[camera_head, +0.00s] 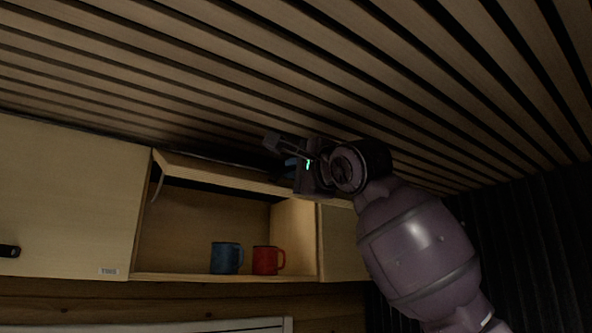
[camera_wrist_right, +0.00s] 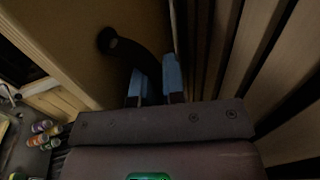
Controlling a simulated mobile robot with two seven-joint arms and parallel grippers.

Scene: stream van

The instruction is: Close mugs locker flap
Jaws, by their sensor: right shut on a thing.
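The mugs locker (camera_head: 200,221) is an open wooden overhead compartment in the head view. Its wooden flap (camera_head: 215,173) is raised, tilted up at the top of the opening near the ceiling. A blue mug (camera_head: 225,258) and a red mug (camera_head: 266,260) stand inside on the locker floor. My right gripper (camera_head: 286,153) is up at the flap's outer side, under the ceiling. In the right wrist view, its blue-tipped fingers (camera_wrist_right: 156,82) are shut on the dark curved handle (camera_wrist_right: 131,48) of the flap (camera_wrist_right: 60,22). My left gripper is not in view.
A slatted wooden ceiling (camera_head: 250,70) lies close above my right gripper. A closed locker door (camera_head: 70,195) with a black handle (camera_head: 9,251) is to the left. Several colored cans (camera_wrist_right: 42,132) show below in the right wrist view.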

